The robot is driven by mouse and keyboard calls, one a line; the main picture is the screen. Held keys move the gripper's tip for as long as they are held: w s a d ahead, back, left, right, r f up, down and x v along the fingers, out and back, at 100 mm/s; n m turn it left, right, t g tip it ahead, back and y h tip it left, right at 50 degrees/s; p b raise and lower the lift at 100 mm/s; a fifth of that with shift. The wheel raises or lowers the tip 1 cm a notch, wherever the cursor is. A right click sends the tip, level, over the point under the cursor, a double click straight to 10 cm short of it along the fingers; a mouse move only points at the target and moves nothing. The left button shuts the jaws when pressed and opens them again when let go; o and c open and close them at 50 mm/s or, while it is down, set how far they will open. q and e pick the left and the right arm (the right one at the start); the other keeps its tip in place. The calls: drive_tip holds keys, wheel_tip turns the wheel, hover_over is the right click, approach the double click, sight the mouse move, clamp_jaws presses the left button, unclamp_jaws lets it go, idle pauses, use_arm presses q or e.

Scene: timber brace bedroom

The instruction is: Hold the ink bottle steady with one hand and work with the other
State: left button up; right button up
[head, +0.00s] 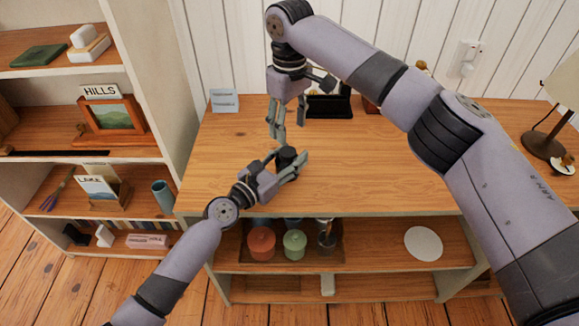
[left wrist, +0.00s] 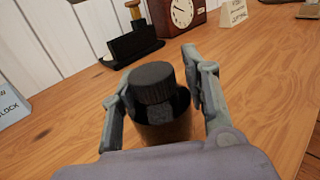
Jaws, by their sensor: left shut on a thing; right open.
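The ink bottle (left wrist: 158,105) is dark with a ribbed black cap. It stands upright between the fingers of my left gripper (left wrist: 160,100), which is shut on it. In the head view the bottle (head: 286,154) shows as a small dark shape on the desk top, partly hidden by the left gripper (head: 287,167). My right gripper (head: 277,131) is open and empty, pointing down just beyond the bottle in the head view. It does not show in the left wrist view.
A black tray holder (head: 330,106) and a blue-grey card (head: 225,100) stand at the back of the wooden desk (head: 390,160). A clock (left wrist: 183,13) is behind. A lamp (head: 550,130) is at right, shelves at left. The desk's right middle is clear.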

sight(289, 150)
drive_tip(key=n, duration=0.4)
drive_tip(key=shift+w+a+n, duration=0.15)
drive_tip(key=shift+n, duration=0.15)
drive_tip(key=shift+f, duration=4.05)
drive_tip(key=shift+c, duration=0.5)
drive_tip(key=shift+w, duration=0.2)
drive_tip(key=c, duration=1.1)
drive_tip(key=o, duration=1)
drive_tip(key=shift+o, duration=1.4)
drive_tip(key=shift+s, duration=0.1)
